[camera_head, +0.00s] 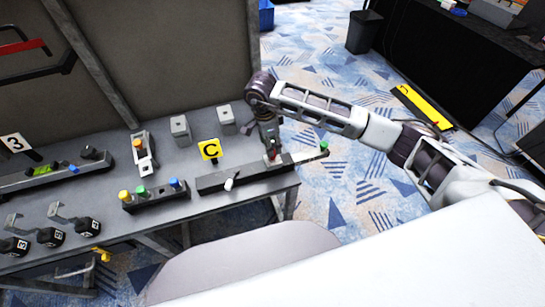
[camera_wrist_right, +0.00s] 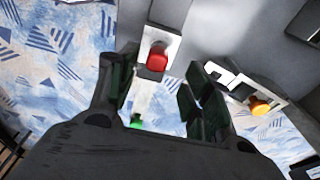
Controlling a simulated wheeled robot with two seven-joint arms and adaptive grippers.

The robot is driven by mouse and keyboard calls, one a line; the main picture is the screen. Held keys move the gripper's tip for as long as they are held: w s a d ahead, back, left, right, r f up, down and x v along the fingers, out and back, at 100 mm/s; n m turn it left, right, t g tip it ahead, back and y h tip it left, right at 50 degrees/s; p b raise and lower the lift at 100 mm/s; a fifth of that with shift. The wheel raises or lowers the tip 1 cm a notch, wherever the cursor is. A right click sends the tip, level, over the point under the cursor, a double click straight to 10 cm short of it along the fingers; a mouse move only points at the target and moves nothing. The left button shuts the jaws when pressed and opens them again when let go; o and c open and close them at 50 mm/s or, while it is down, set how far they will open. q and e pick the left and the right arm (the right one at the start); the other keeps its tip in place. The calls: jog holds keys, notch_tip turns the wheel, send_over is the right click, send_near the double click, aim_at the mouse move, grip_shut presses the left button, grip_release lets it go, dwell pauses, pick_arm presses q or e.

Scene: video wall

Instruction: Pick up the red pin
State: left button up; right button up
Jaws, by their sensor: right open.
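The red pin (camera_wrist_right: 157,57) stands in a pale block in the right wrist view, just ahead of and between my fingertips. In the head view only a small bit of the red pin (camera_head: 271,154) shows beneath my right gripper (camera_head: 270,148), which points down over the right end of a dark holder. In the right wrist view my right gripper (camera_wrist_right: 161,76) is open, with one dark finger to each side of the pin's line. Nothing is held. My left gripper is out of view.
A holder with yellow, green and blue pins (camera_head: 154,198) is left. An orange pin (camera_wrist_right: 259,105) shows in the wrist view.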

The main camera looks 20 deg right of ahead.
aim_at(273, 160)
jog(key=shift+s+f+p, duration=0.25)
jog(key=shift+f+p, duration=0.1)
jog(key=shift+f, duration=0.95)
jog(key=shift+d+f, duration=0.15)
jog(key=shift+f, duration=0.95)
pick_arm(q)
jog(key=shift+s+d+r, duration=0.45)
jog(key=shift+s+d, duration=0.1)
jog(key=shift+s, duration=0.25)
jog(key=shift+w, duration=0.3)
pick_arm(e)
grip_shut()
